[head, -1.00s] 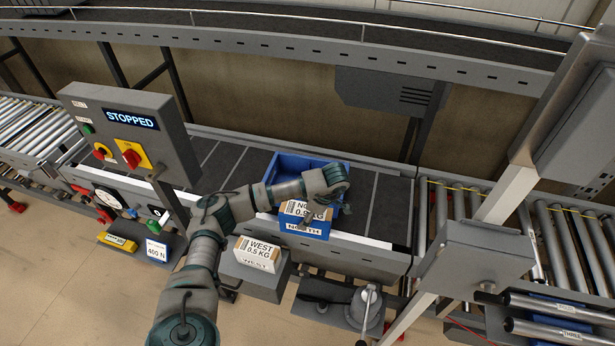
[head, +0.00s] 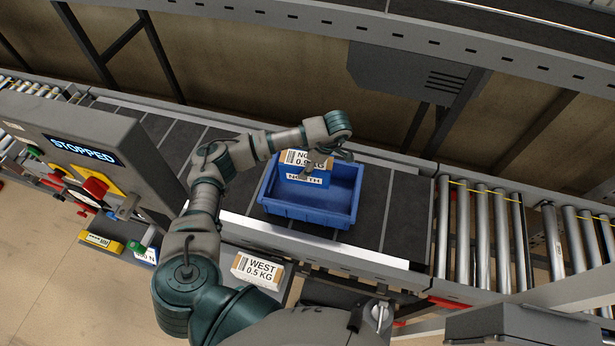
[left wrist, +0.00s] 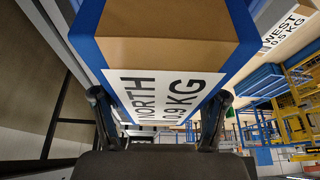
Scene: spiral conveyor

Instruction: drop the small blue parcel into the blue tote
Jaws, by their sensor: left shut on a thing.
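The small blue parcel (head: 306,177) has a brown cardboard top and a white label reading NORTH 0.9 KG. My left gripper (head: 318,166) is shut on it and holds it upright over the far part of the blue tote. The blue tote (head: 305,218) sits on the dark conveyor belt, and its near floor looks empty; the parcel and gripper hide part of its far side. In the left wrist view the parcel (left wrist: 165,40) fills the space between both fingers (left wrist: 160,98). My right gripper is not in view.
A white-labelled WEST 0.5 KG box (head: 258,270) stands on a shelf in front of the belt. A control panel reading STOPPED (head: 95,150) rises at left. Metal rollers (head: 485,235) continue at right. A grey housing (head: 420,75) hangs behind the belt.

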